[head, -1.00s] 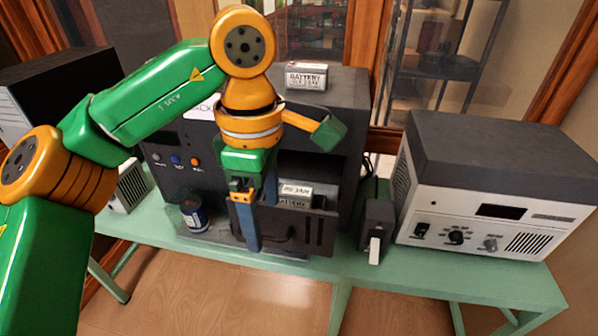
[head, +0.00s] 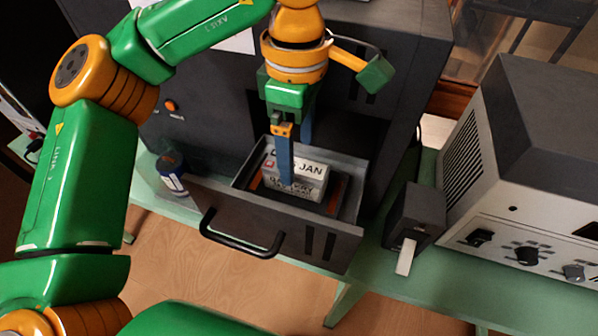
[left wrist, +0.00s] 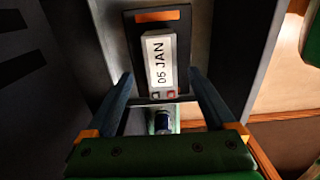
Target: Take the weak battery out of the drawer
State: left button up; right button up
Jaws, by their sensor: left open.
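The drawer (head: 322,240) of the dark cabinet is pulled open, its handle at the front. A pale box-shaped battery (head: 312,178) marked "05 JAN" sits inside it on a dark base with orange edges. The battery also shows in the left wrist view (left wrist: 159,62), with red and dark terminals at its near end. My left gripper (head: 297,160) is open and points down over the drawer; one blue finger hides part of the battery. In the left wrist view my two fingers (left wrist: 160,82) stand apart, either side of the battery's near end. My right gripper is out of view.
A dark can with a white label (head: 172,175) stands left of the drawer. A small dark box with a pale lever (head: 414,215) is at its right. A large grey instrument with knobs (head: 530,180) stands farther right. The green bench (head: 470,268) has some bare surface in front.

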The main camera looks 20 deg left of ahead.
aim_at(296, 165)
pick_arm(q)
notch_tip(296, 165, down, 5)
jog(key=shift+s+a+f+p, duration=0.1)
jog(key=shift+a+p, duration=0.05)
jog(key=shift+p, duration=0.3)
grip_shut()
